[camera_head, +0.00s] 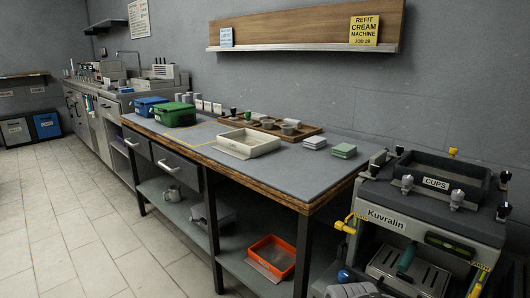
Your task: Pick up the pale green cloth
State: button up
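A small folded green stack (343,150) lies near the right end of the grey worktop and looks like the pale green cloth. A paler, whitish folded stack (314,142) lies just to its left, a small gap apart. Both look flat and unobstructed. My gripper cannot be made out in this view.
The worktop (290,172) is bare in front of the stacks. A cream tray (248,145), a brown wooden tray (300,130) with tools, and green (175,116) and blue (146,106) boxes stand leftward. The Kuvralin machine (385,217) stands right. An orange bin (255,262) is on the lower shelf.

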aim_at(343, 151)
jog(key=u, duration=1.65)
jog(key=i, duration=1.75)
jog(key=z, duration=2.85)
